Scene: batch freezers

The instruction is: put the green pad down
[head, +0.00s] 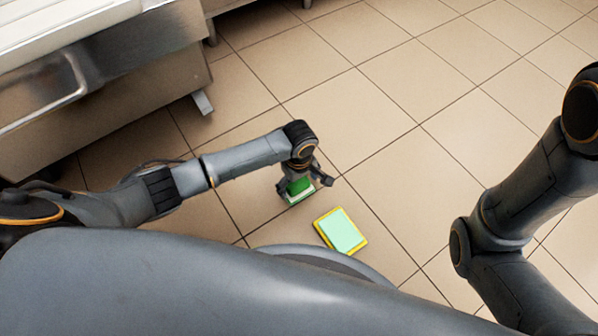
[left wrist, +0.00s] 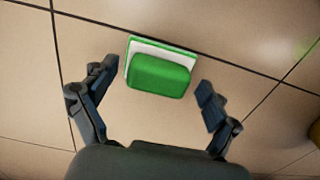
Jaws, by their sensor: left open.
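The green pad (head: 298,187) has a green block-like top on a white base. In the head view it is at the left gripper, partly hidden by the fingers, over the tiled floor. In the left wrist view the green pad (left wrist: 160,73) lies beyond the fingertips, apart from both of them. My left gripper (head: 306,184) is open, and in the left wrist view (left wrist: 155,90) its two fingers are spread wide with the pad between and ahead of them. My right gripper is not in view; only my right arm shows.
A yellow-edged pad with a pale green top (head: 341,231) lies on the floor to the right of the green pad. A steel cabinet with a handle (head: 130,70) stands at the upper left. The tiled floor (head: 400,130) is clear ahead and to the right.

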